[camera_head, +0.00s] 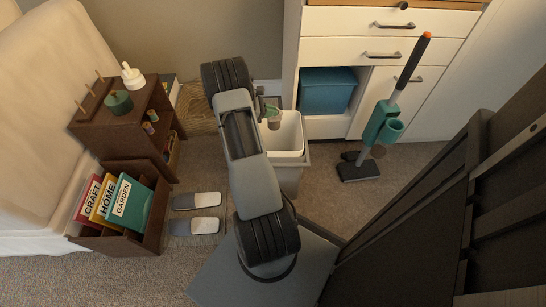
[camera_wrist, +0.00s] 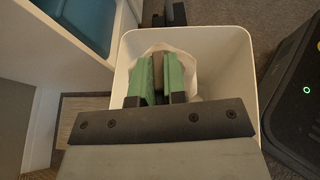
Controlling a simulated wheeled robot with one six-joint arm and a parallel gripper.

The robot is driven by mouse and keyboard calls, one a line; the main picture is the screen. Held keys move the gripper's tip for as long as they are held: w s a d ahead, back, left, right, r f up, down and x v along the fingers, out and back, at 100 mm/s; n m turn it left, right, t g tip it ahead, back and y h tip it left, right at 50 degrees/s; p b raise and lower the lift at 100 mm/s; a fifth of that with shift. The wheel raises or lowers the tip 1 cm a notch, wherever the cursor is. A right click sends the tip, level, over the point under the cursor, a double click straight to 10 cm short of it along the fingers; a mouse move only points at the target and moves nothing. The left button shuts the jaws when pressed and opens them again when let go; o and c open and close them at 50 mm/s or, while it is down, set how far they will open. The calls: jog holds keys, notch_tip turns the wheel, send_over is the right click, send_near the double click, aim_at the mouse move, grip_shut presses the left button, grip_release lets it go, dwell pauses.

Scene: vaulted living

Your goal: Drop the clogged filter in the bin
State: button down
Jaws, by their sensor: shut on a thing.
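The bin (camera_wrist: 249,72) is white and open, with a pale liner (camera_wrist: 187,58) inside. In the head view the bin (camera_head: 297,156) stands on the floor just beyond my arm, in front of the cabinet. My gripper (camera_wrist: 160,88) has green fingers and is shut on the clogged filter (camera_wrist: 158,65), a grey-brown piece between the fingers. In the wrist view both show over the bin's opening, inside its rim outline. Their exact height above the liner is hard to tell.
A stick vacuum (camera_head: 383,120) stands right of the bin. A white cabinet (camera_head: 345,50) with a teal box (camera_head: 327,90) is behind. Left are a brown shelf (camera_head: 125,125), a book crate (camera_head: 150,215) and slippers (camera_head: 195,225).

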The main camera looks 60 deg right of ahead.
jog(key=shift+f+b, duration=0.7)
jog(key=shift+f, duration=0.55)
jog(key=c, duration=1.1)
grip_release()
jog(key=p+v, duration=0.4)
jog(key=v, duration=0.9)
jog(key=shift+w+a, duration=0.3)
jog(key=shift+r, duration=0.2)
